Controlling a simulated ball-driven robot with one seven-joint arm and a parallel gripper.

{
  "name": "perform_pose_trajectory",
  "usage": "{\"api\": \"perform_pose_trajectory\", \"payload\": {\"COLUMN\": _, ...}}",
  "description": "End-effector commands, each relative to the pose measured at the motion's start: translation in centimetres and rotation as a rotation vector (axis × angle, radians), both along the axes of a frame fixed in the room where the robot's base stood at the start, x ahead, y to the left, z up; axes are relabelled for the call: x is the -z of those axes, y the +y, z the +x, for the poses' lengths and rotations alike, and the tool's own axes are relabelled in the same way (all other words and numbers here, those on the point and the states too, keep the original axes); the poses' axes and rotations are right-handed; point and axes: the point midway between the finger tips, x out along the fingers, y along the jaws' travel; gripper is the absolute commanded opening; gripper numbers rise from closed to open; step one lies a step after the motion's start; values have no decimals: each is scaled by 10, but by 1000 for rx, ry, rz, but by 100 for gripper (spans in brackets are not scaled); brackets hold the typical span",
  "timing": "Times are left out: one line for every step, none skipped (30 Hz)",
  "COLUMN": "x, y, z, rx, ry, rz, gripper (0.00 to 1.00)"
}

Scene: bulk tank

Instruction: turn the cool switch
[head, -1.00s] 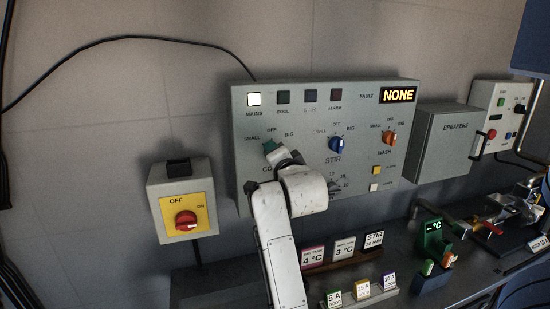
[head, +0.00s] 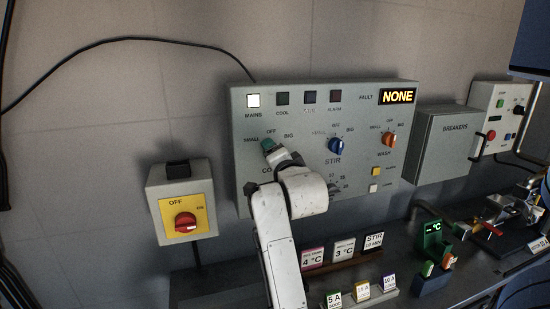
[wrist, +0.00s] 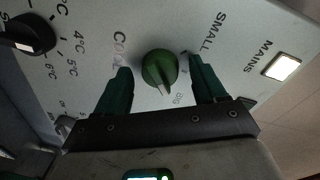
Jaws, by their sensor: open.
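The cool switch is a round green knob (wrist: 159,68) on the grey panel, beside the COOL lettering, in the wrist view. Its raised ridge points down the picture, roughly toward the BIG label. My gripper (wrist: 159,66) is open, with one dark green finger on each side of the knob and a visible gap on both sides. The right finger covers part of the dial lettering. In the head view my gripper (head: 269,147) is at the panel's left dial, below OFF, and largely hides the cool switch.
The control panel (head: 360,181) also carries the blue STIR knob (head: 336,146) and orange WASH knob (head: 389,139). The MAINS lamp (head: 254,100) is lit; the COOL lamp (head: 282,98) is dark. A red rotary switch (head: 185,222) is left of the panel. Small cards stand on the bench below.

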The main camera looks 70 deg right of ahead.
Motion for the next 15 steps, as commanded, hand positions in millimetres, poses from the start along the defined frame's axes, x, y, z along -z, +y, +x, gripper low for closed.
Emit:
{"api": "perform_pose_trajectory", "payload": {"x": 0, "y": 3, "z": -2, "rx": 0, "ry": -1, "rz": -1, "gripper": 70}}
{"api": "perform_pose_trajectory", "payload": {"x": 0, "y": 5, "z": -3, "rx": -1, "ry": 0, "rz": 0, "gripper": 70}}
{"api": "perform_pose_trajectory", "payload": {"x": 0, "y": 9, "z": -6, "rx": -2, "ry": -1, "rz": -1, "gripper": 70}}
{"api": "perform_pose_trajectory", "payload": {"x": 1, "y": 12, "z": -8, "rx": -1, "ry": 0, "rz": -1, "gripper": 70}}
{"api": "perform_pose_trajectory", "payload": {"x": 1, "y": 16, "z": -12, "rx": -1, "ry": 0, "rz": -1, "gripper": 70}}
{"api": "perform_pose_trajectory", "payload": {"x": 0, "y": 21, "z": -16, "rx": -2, "ry": -1, "rz": -1, "gripper": 70}}
{"api": "perform_pose_trajectory", "payload": {"x": 0, "y": 26, "z": -19, "rx": -2, "ry": 0, "rz": -2, "gripper": 70}}
{"api": "perform_pose_trajectory", "payload": {"x": 0, "y": 31, "z": -23, "rx": -2, "ry": 0, "rz": -2, "gripper": 70}}
{"api": "perform_pose_trajectory", "payload": {"x": -1, "y": 37, "z": -28, "rx": -2, "ry": 0, "rz": -2, "gripper": 70}}
{"api": "perform_pose_trajectory", "payload": {"x": -1, "y": 42, "z": -32, "rx": -2, "ry": -1, "rz": -1, "gripper": 70}}
{"api": "perform_pose_trajectory", "payload": {"x": -2, "y": 47, "z": -35, "rx": -2, "ry": -1, "rz": -2, "gripper": 70}}
{"api": "perform_pose_trajectory", "payload": {"x": -2, "y": 53, "z": -40, "rx": -3, "ry": -1, "rz": -1, "gripper": 70}}
{"api": "perform_pose_trajectory", "payload": {"x": -3, "y": 57, "z": -43, "rx": -2, "ry": -1, "rz": -2, "gripper": 70}}
{"api": "perform_pose_trajectory", "payload": {"x": -3, "y": 61, "z": -47, "rx": -1, "ry": -1, "rz": -1, "gripper": 70}}
{"api": "perform_pose_trajectory", "payload": {"x": -3, "y": 66, "z": -51, "rx": 0, "ry": -1, "rz": -1, "gripper": 70}}
